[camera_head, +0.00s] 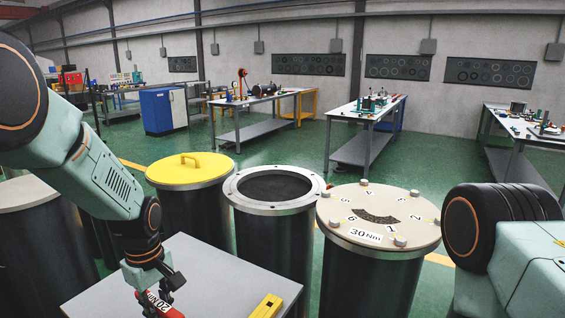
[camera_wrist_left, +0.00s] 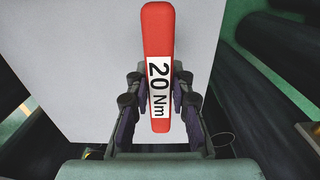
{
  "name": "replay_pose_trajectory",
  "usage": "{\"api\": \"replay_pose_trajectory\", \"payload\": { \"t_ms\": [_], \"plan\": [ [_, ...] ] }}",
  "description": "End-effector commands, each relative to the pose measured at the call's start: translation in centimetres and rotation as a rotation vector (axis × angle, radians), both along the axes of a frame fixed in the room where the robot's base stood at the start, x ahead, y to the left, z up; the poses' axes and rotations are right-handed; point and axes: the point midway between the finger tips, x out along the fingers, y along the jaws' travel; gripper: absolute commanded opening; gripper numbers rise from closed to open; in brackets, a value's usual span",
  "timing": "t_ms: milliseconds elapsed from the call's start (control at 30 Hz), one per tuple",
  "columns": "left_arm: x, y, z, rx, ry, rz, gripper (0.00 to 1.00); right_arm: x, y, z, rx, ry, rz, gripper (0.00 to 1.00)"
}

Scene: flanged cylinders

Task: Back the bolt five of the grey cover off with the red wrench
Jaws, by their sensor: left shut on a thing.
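The grey cover (camera_head: 378,207) lies on a dark cylinder, marked 30 Nm and numbered around its rim, with several bolts. Bolt five (camera_head: 326,193) is at its left edge, beside the number 5. My left gripper (camera_head: 158,287) is shut on the red wrench (camera_head: 162,306) above the grey table, low in the head view. In the left wrist view the red wrench (camera_wrist_left: 159,40) stands between the fingers of my left gripper (camera_wrist_left: 160,85), its label reading 20 Nm. The rest of the wrench is cut off in the head view. My right gripper is out of view.
A yellow tool (camera_head: 267,306) lies on the grey table (camera_head: 215,265) at its right. An open flanged cylinder (camera_head: 275,188) and one with a yellow handled lid (camera_head: 189,170) stand left of the grey cover. Workbenches stand farther back.

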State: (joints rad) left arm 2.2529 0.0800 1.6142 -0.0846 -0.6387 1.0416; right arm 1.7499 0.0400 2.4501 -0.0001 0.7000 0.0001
Motion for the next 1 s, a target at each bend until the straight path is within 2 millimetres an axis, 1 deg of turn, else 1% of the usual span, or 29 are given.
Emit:
{"api": "replay_pose_trajectory", "payload": {
  "t_ms": [33, 500, 1000],
  "plan": [
    [0.0, 0.0, 0.6, 0.000, -0.001, 0.000, 0.00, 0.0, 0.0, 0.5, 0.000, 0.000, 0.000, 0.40],
    [0.0, 0.0, 2.9, 0.000, -0.001, 0.000, 0.00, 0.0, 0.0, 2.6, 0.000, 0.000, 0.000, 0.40],
    [-0.1, 0.0, 2.9, -0.001, -0.001, -0.001, 0.00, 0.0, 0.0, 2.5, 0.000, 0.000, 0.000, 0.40]
  ]
}}
